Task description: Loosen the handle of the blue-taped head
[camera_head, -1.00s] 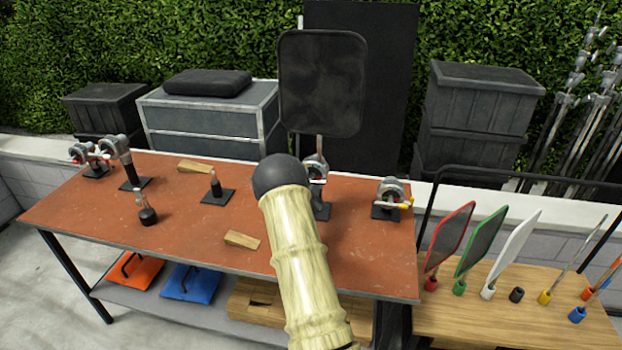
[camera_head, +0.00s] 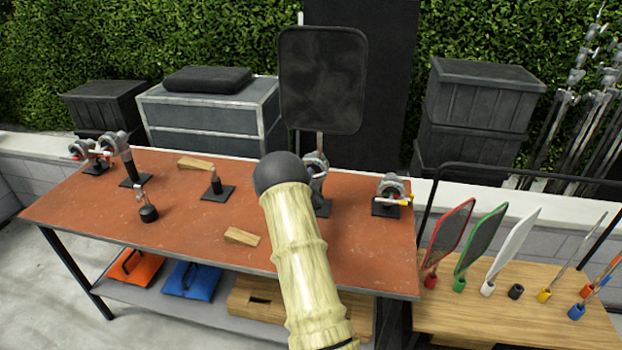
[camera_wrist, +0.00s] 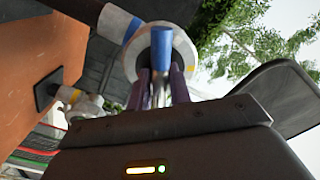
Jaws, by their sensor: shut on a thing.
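The blue-taped head (camera_wrist: 183,50) is a grey round clamp close ahead of my gripper in the wrist view, with a blue band on its left side. Its handle (camera_wrist: 162,45) has a blue end and points toward the wrist camera. My gripper (camera_wrist: 160,88) is shut on this handle, with a finger on either side of it. In the head view the head (camera_head: 316,166) stands on the table behind my arm, which hides my gripper and part of the head. A black flag (camera_head: 322,80) rises above it.
The red-brown table (camera_head: 190,235) also bears a yellow-taped head (camera_head: 391,192) at right, more heads (camera_head: 95,155) at far left, and wooden wedges (camera_head: 242,236). A wooden cart (camera_head: 450,320) with coloured flags stands at right. Dark crates (camera_head: 480,105) are behind.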

